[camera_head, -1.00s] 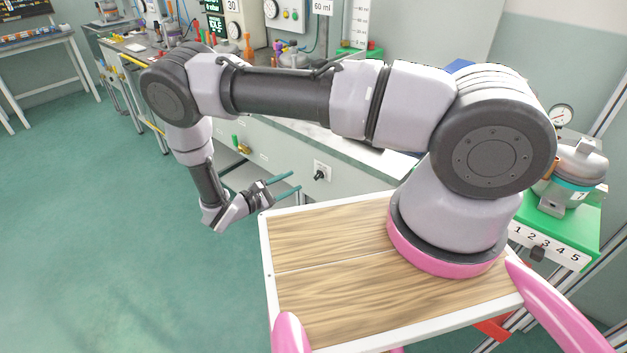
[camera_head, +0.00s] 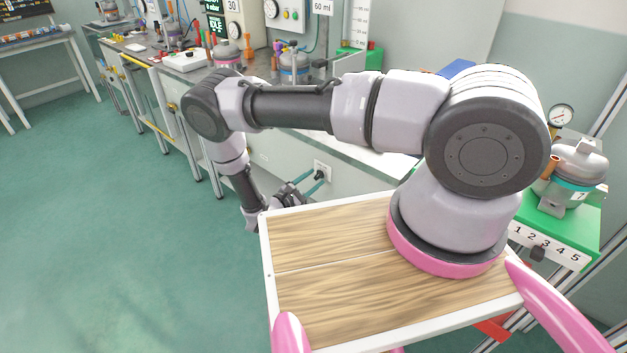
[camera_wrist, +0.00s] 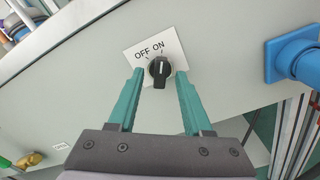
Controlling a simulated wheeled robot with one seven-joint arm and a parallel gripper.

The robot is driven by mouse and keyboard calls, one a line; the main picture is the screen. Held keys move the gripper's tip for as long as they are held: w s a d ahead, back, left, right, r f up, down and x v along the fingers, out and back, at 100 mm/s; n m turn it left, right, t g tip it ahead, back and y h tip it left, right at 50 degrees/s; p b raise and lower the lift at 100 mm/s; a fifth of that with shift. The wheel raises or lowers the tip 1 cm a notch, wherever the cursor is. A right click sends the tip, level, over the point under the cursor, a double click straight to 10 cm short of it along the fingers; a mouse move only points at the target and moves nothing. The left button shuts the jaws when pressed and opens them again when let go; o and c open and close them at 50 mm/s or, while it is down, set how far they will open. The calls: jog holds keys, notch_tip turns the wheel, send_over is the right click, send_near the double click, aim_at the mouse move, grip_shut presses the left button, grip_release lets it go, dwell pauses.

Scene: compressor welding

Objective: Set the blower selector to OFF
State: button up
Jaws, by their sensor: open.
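The blower selector (camera_wrist: 160,72) is a black rotary knob with a white mark, on a white plate (camera_wrist: 175,47) lettered OFF and ON. In the wrist view its mark points up toward ON, to the right of OFF. My gripper (camera_wrist: 160,78) is open, with one teal finger on each side of the knob. Small gaps show between the fingertips and the knob; I cannot tell the depth. In the head view the knob (camera_head: 320,175) is on the bench's front panel, right by the fingertips of my gripper (camera_head: 313,181).
A blue fitting (camera_wrist: 292,62) juts from the panel at the right of the wrist view. A brass valve (camera_wrist: 30,160) is at its lower left. The wooden top (camera_head: 330,240) of my base lies close to the panel. Open floor (camera_head: 110,230) is at left.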

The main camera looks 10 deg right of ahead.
jog(key=shift+w+d, duration=0.15)
jog(key=shift+d, duration=0.05)
grip_shut()
jog(key=shift+n, duration=0.3)
jog(key=n, duration=0.5)
jog(key=shift+n, duration=0.3)
jog(key=n, duration=0.5)
jog(key=shift+n, duration=0.3)
dwell(0.3)
grip_release()
